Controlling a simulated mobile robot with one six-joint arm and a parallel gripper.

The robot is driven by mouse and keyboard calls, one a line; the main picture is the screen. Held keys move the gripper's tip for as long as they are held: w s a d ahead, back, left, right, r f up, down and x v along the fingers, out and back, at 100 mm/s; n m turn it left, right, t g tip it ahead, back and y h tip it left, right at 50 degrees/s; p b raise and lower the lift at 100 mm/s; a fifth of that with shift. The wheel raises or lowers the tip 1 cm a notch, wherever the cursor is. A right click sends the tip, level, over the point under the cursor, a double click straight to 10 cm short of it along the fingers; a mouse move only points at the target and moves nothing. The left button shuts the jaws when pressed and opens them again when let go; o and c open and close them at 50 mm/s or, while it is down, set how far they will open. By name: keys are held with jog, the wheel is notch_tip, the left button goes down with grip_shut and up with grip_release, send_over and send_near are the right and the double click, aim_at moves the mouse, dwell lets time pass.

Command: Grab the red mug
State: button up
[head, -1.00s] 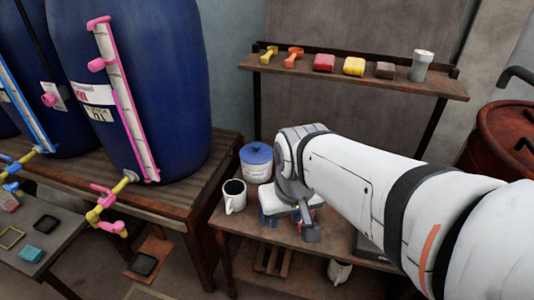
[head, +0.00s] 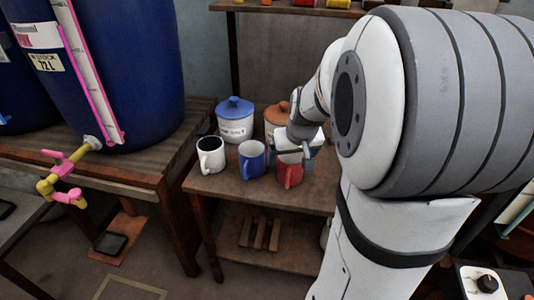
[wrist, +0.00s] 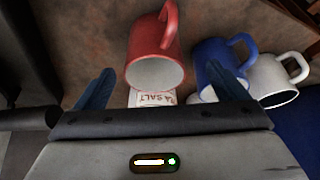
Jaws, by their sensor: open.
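The red mug (head: 290,176) stands on the small wooden table in the head view, its upper part hidden by my gripper (head: 296,153). In the wrist view the red mug (wrist: 153,45) shows its pale open mouth and its handle, at the top centre. My gripper (wrist: 160,68) is open, with one blue finger on each side of the mug's mouth in that picture. I cannot tell whether a finger touches it. A blue mug (head: 251,160) stands just left of the red mug. In the wrist view the right finger overlaps the blue mug (wrist: 210,52).
A white mug (head: 210,157) stands left of the blue one. A blue-lidded canister (head: 235,127) and an orange-lidded canister (head: 272,117) stand behind the mugs. A large blue vat (head: 125,80) is at the left. The wooden table's (head: 220,185) front left is bare.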

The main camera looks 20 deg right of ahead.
jog(key=x, duration=0.2)
jog(key=b+x, duration=0.1)
jog(key=x, duration=0.2)
jog(key=b+x, duration=0.1)
jog(key=x, duration=0.1)
jog(key=shift+w+d+f, duration=0.1)
jog(key=shift+d+f, duration=0.2)
jog(key=shift+d, duration=0.1)
jog(key=shift+c, duration=0.4)
jog(key=c, duration=1)
